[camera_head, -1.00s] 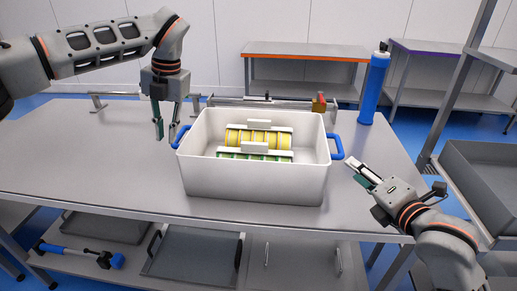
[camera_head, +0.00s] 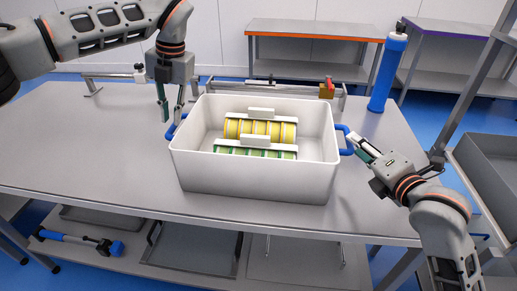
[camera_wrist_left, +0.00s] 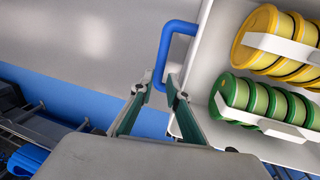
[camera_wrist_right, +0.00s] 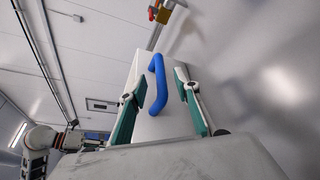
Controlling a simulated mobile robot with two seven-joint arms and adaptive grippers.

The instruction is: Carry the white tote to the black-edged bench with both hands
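The white tote (camera_head: 250,180) stands on the grey bench, with yellow spools (camera_head: 260,128) and green spools (camera_head: 255,150) inside. Its left blue handle (camera_head: 176,128) also shows in the left wrist view (camera_wrist_left: 163,55). My left gripper (camera_head: 172,112) is open, its fingers (camera_wrist_left: 155,88) spread at the near end of that handle. The right blue handle (camera_head: 346,140) also shows in the right wrist view (camera_wrist_right: 158,85). My right gripper (camera_head: 358,142) is open, its fingertips (camera_wrist_right: 158,88) on either side of the handle. No black-edged bench can be made out.
An orange-edged bench (camera_head: 310,30) and a purple-edged bench (camera_head: 450,35) stand at the back. A blue bottle (camera_head: 388,75) stands behind the tote's right side. A grey bin (camera_head: 490,160) is at the right. The grey bench (camera_head: 70,150) is clear at left.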

